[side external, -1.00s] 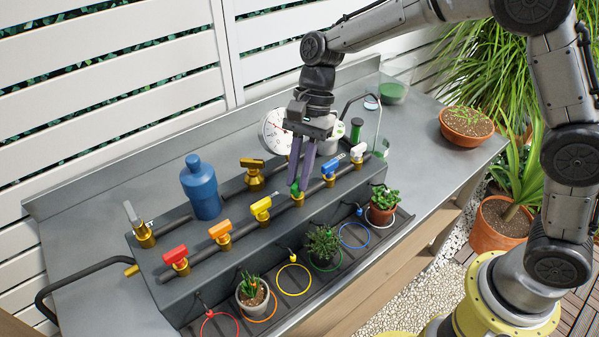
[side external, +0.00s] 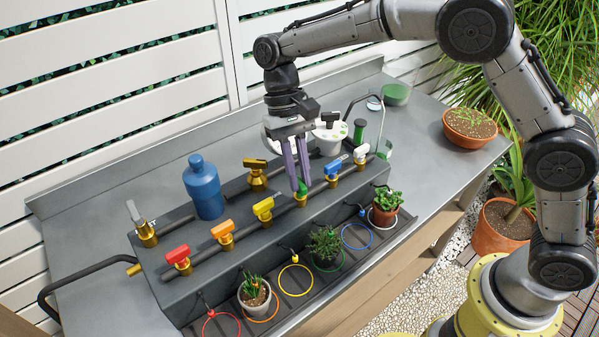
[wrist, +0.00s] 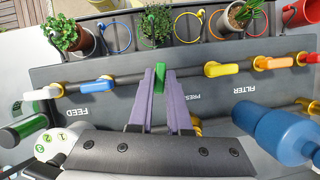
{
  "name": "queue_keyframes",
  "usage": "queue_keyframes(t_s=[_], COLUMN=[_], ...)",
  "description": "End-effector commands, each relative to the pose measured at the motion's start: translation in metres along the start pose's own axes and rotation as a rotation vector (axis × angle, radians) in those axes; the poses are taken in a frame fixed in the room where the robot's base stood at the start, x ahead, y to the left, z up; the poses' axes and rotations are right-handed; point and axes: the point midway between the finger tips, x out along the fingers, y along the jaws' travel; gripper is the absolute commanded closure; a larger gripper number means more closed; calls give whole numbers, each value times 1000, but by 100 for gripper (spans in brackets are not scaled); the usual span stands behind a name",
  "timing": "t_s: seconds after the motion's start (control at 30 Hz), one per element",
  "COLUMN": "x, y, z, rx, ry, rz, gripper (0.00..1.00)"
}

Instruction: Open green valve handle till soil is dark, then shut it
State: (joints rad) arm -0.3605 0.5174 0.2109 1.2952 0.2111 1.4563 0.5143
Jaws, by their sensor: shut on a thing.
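My gripper (side external: 300,190) is shut on the green valve handle (side external: 304,184), its purple fingers pointing down at the pipe. In the wrist view, the green handle (wrist: 160,84) sits between the two fingertips and appears to lie across the pipe, unlike the yellow handle (wrist: 221,69) beside it. The bushy plant (side external: 325,241) stands in a dark pot at the green ring (side external: 338,266), in front of this valve. It also shows in the wrist view (wrist: 155,25). Its foliage hides most of the soil, so I cannot tell the soil colour.
Red (side external: 178,254), orange (side external: 222,229) and yellow (side external: 263,207) handles are left of my gripper. Blue (side external: 333,167) and white (side external: 361,152) handles are close on the right. A blue bottle (side external: 203,188) stands behind the pipe. Other potted plants stand in the front trough.

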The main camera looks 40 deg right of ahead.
Motion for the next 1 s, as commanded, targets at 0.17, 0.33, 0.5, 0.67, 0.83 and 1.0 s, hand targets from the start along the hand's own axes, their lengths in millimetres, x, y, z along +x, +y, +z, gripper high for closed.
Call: queue_keyframes(t_s=[0.17,0.33,0.5,0.67,0.83,1.0], x=[-1,-1,-1,-2,-2,-2], y=[-1,-1,-2,-2,-2,-2], z=[0,0,0,0,0,0], rx=[-102,-167,-202,-213,-215,-215], ry=[2,3,3,3,3,3], rz=[42,69,83,87,88,87], gripper=[100,100,100,100,100,82])
